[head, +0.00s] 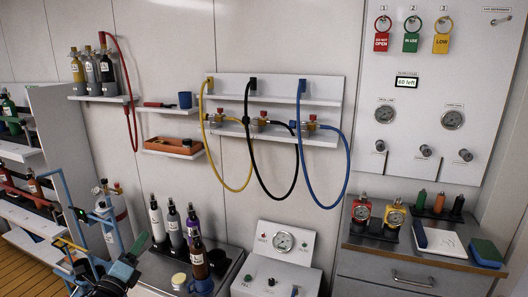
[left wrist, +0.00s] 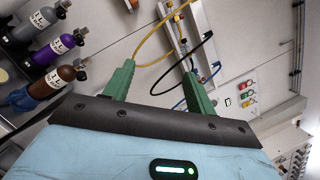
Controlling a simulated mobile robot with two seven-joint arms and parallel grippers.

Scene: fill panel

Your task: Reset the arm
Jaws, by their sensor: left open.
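The gripper looks empty. My right arm and gripper do not show in either view.
Several bottles (head: 172,228) stand on the counter right of my left gripper; they also show in the left wrist view (left wrist: 50,55). A gas cylinder (head: 113,217) stands behind the arm. Hoses (head: 247,150) hang from the wall. A gauge box (head: 283,243) sits further right.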

